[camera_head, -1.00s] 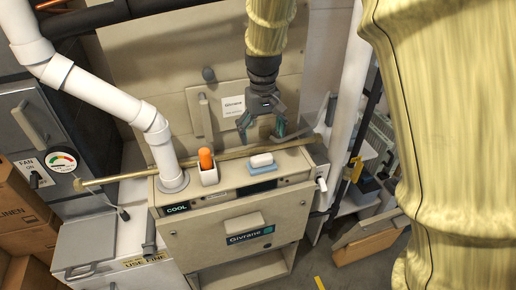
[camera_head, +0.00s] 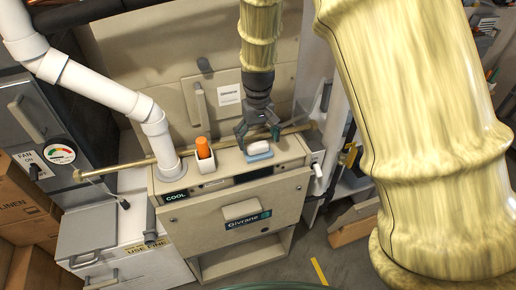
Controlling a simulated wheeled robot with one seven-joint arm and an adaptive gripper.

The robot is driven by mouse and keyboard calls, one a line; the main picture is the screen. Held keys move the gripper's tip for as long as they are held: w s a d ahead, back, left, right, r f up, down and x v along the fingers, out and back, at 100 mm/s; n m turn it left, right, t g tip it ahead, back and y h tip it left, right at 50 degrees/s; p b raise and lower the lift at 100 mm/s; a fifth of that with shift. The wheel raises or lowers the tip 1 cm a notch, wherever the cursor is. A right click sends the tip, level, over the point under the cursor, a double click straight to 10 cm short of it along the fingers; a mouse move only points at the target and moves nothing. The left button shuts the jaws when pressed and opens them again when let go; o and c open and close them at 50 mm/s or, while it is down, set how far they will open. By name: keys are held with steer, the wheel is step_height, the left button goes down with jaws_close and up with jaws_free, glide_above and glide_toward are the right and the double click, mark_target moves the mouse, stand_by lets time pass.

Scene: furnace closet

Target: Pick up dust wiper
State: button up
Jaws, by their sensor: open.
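A small white rounded block on a light blue pad, which looks like the dust wiper (camera_head: 259,148), lies on top of the beige furnace cabinet (camera_head: 215,226). My gripper (camera_head: 257,138) points down with its dark fingers spread, one on either side of the wiper's upper edge in the picture. The gripper is open and empty. I cannot tell whether the fingers touch the wiper or hang just above or behind it. The wiper's white top and blue front edge show clearly.
An orange item in a white holder (camera_head: 205,160) stands left of the wiper. A white pipe (camera_head: 157,140) rises from the cabinet's left end. A brass-coloured pipe (camera_head: 120,168) runs behind the cabinet top. Cardboard boxes (camera_head: 22,212) are at far left.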

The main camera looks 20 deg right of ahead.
mark_target(258, 144)
steer(key=shift+f+p, duration=0.45)
steer(key=shift+f, duration=1.1)
steer(key=shift+c, duration=0.4)
steer(key=c, duration=1)
